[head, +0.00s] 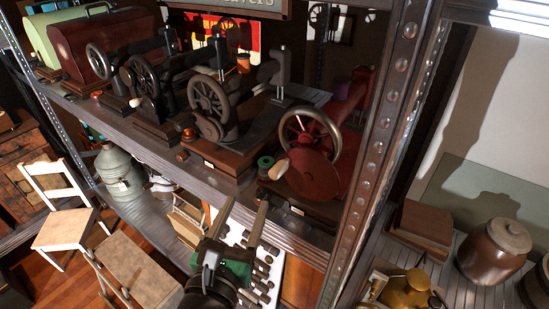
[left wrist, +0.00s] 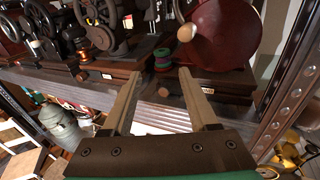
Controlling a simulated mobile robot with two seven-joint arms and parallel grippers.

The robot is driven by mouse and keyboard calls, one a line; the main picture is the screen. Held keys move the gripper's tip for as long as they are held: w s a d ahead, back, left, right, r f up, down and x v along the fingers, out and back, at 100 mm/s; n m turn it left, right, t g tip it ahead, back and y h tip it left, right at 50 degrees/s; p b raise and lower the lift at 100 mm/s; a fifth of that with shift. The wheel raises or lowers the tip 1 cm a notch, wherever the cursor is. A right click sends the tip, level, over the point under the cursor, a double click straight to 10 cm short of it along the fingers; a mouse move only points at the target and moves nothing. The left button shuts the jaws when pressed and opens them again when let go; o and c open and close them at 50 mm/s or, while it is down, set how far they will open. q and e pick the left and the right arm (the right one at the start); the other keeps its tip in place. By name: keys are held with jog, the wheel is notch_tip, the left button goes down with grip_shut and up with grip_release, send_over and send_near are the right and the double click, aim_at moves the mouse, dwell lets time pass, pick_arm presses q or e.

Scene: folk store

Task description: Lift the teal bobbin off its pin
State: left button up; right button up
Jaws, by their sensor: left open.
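The teal bobbin (head: 265,162) sits at the shelf's front, left of the red hand-cranked sewing machine (head: 318,165). In the left wrist view the teal bobbin (left wrist: 162,54) shows beyond my fingertips, above a reddish band. Its pin is too small to make out. My left gripper (head: 243,210) is open and empty, below and in front of the shelf edge, apart from the bobbin. In the left wrist view its two fingers (left wrist: 157,80) point toward the bobbin, with a wide gap between them. My right gripper is in neither view.
A perforated metal post (head: 375,150) rises right of the red machine. A lower shelf holds a milk can (head: 118,175).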

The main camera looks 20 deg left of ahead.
aim_at(265, 168)
pick_arm(q)
jog(key=w+p, duration=0.1)
jog(key=w, duration=0.3)
jog(key=w+p, duration=0.1)
jog(key=w, duration=0.3)
jog(key=shift+w+a+f, duration=0.1)
jog(key=shift+w+a, duration=0.1)
jog(key=shift+w, duration=0.2)
jog(key=shift+w+f, duration=0.2)
jog(key=shift+w, duration=0.85)
jog(key=shift+w+f, duration=0.25)
jog(key=shift+w, duration=0.85)
jog(key=shift+w+f, duration=0.2)
jog(key=shift+w, duration=0.85)
grip_shut()
